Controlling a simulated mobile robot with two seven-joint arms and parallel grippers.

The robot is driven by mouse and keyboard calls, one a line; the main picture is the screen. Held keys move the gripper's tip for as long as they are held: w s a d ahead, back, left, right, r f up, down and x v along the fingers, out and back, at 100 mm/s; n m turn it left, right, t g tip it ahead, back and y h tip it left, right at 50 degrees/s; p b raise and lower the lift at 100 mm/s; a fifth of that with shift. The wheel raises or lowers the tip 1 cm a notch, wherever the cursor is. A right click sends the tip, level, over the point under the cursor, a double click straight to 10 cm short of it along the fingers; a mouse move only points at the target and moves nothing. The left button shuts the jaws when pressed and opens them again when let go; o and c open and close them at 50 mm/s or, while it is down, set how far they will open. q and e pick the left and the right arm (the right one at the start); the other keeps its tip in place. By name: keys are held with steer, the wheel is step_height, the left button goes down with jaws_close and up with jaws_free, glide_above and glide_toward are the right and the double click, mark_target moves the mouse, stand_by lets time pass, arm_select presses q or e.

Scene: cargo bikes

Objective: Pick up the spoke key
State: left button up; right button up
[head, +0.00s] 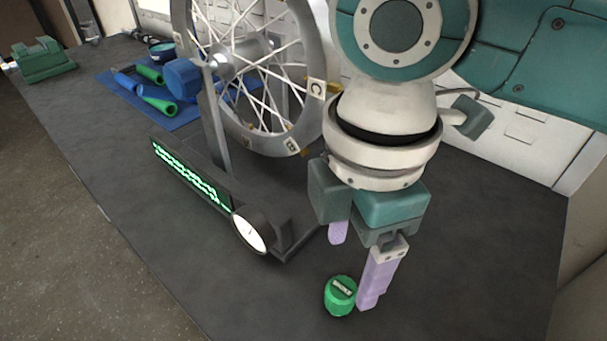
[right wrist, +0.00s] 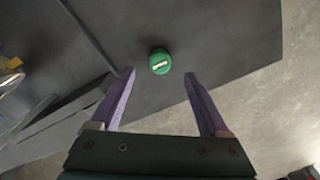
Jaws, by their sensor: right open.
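The label is too small to read surely. It also shows in the right wrist view (right wrist: 159,62), just beyond the fingertips and centred between them. My right gripper (head: 352,273) is open, with its two pale purple fingers pointing down. In the head view one fingertip is close beside the green piece. In the right wrist view the gap between the fingers (right wrist: 159,75) is empty. My left gripper is not in view.
A spoked wheel (head: 290,143) stands in a grey truing stand with a green-lit display (head: 190,172) and a white dial (head: 249,230). Blue and green tools lie on a blue mat (head: 186,118) at the back left. The bench front (head: 240,310) is clear.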

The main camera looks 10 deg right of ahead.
mark_target(342, 288)
steer(key=f, duration=0.3)
steer(key=f+b, duration=0.1)
steer(key=f, duration=0.3)
steer(key=shift+s+a+f, duration=0.1)
steer(key=shift+a+f, duration=0.1)
steer(key=shift+f, duration=0.1)
steer(key=shift+r, duration=0.1)
jaws_close()
